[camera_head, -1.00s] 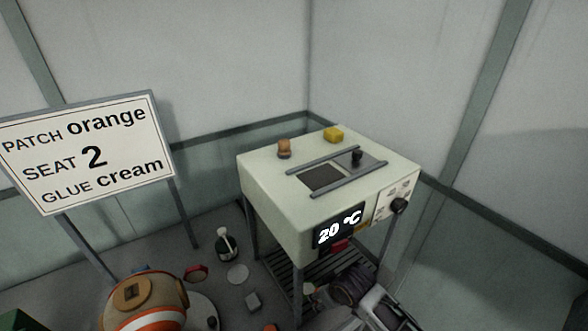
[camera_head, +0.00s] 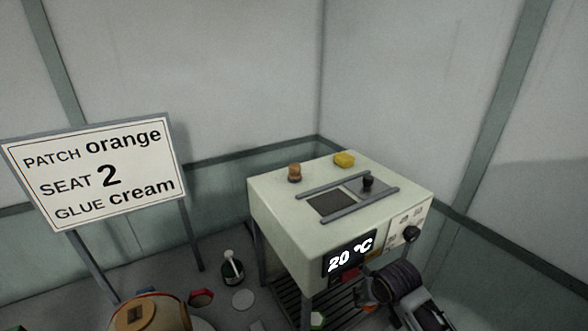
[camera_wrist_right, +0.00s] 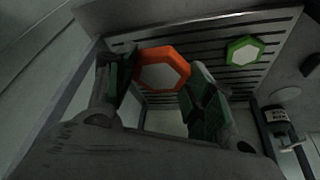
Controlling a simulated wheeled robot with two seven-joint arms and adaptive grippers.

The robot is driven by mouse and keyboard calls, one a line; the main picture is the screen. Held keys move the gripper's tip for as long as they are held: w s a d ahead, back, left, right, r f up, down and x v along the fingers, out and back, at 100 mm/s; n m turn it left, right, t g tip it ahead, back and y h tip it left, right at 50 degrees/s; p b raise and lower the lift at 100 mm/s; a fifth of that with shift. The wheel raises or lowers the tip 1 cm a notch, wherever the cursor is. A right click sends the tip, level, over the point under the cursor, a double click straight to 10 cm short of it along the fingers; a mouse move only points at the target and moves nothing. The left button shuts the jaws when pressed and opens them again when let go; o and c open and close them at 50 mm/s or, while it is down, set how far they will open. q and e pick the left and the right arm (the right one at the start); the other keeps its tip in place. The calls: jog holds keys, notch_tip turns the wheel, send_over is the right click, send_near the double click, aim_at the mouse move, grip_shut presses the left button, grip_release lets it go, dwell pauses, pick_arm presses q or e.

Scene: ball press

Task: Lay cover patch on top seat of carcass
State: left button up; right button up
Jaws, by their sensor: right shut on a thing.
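An orange-rimmed hexagonal patch with a pale centre (camera_wrist_right: 163,74) is held between the fingers of my right gripper (camera_wrist_right: 160,70) in the right wrist view. In the head view the gripper (camera_head: 368,298) is low at the right, beside the press stand, with a bit of orange showing at it. The carcass (camera_head: 150,314) is a tan round body at the bottom left of the head view. A brown piece with a dark spot shows on its top, and its lower part is cut off. My left gripper is not in view.
The pale press (camera_head: 285,205) reads 20 °C. A green hexagonal patch (camera_wrist_right: 243,51) lies on the slatted rack (camera_wrist_right: 205,30) below it. A red hexagonal piece (camera_head: 201,298) and a dark bottle (camera_head: 232,270) are on the floor. The sign (camera_head: 95,172) reads patch orange, seat 2, glue cream.

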jog(key=shift+w+d+r, duration=0.1)
jog(key=shift+w+r, duration=0.35)
dwell(0.3)
jog(key=shift+s+f, duration=0.3)
jog(key=s+a+f+n, duration=0.1)
jog(key=s+a+f, duration=0.1)
jog(key=a, duration=0.1)
jog(key=s+a+f+n+y, duration=0.1)
jog(key=s+a+f, duration=0.1)
jog(key=a, duration=0.1)
jog(key=s+a+f+n, duration=0.2)
jog(key=a+f, duration=0.1)
jog(key=shift+a+f+y, duration=0.1)
jog(key=shift+a+y, duration=0.2)
jog(key=shift+a, duration=0.05)
jog(key=shift+w+a+n, duration=0.2)
jog(key=shift+a+n, duration=0.1)
jog(key=shift+n, duration=0.1)
jog(key=shift+w+a+r+n+g+y, duration=0.2)
jog(key=shift+w+a+n+g+y, duration=0.15)
jog(key=shift+n, duration=0.25)
jog(key=shift+d, duration=0.1)
